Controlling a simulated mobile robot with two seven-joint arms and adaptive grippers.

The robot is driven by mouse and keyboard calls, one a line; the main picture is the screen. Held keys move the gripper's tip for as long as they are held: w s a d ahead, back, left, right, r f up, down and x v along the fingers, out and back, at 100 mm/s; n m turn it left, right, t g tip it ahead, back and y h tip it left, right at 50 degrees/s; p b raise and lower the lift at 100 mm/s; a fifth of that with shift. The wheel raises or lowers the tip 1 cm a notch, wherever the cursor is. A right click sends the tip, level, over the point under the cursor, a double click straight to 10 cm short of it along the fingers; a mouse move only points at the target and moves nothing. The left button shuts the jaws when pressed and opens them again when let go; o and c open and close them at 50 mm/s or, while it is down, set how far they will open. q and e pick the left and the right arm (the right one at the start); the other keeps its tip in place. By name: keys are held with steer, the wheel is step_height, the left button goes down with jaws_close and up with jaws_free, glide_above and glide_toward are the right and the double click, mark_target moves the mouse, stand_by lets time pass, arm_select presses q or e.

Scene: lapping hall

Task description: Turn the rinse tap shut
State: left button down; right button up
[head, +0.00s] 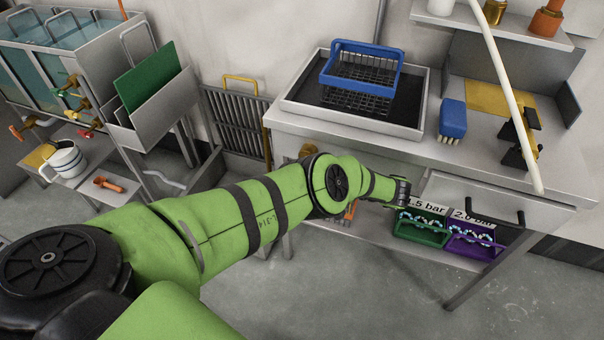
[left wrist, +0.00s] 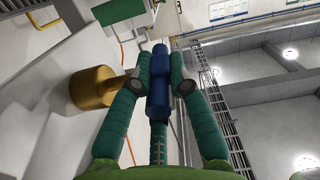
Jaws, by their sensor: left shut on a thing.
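In the left wrist view, my left gripper (left wrist: 160,84) is shut on a blue bar-shaped handle (left wrist: 159,103), with one finger on each side of it. A thick brass body (left wrist: 92,88) with a thinner stem stands just left of the fingers; the stem runs toward the handle, and their join is hidden by the left finger. In the head view my left arm reaches across to the front of the right bench. A brass part (head: 308,150) shows there under the bench edge, partly behind the arm; the blue handle is not visible. My right gripper is out of view.
The right bench carries a black-lined tray (head: 297,100), a blue wire basket (head: 362,73) and a blue brush (head: 453,119). Green (head: 424,235) and purple (head: 472,248) bins sit on the shelf below. Tanks with several coloured taps (head: 82,107) stand at left.

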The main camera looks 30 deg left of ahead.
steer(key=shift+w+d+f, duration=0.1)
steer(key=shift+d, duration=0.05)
arm_select(q)
steer(key=shift+y, duration=0.3)
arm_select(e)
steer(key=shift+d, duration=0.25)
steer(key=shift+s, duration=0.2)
arm_select(q)
steer(key=c, duration=1.2)
jaws_free()
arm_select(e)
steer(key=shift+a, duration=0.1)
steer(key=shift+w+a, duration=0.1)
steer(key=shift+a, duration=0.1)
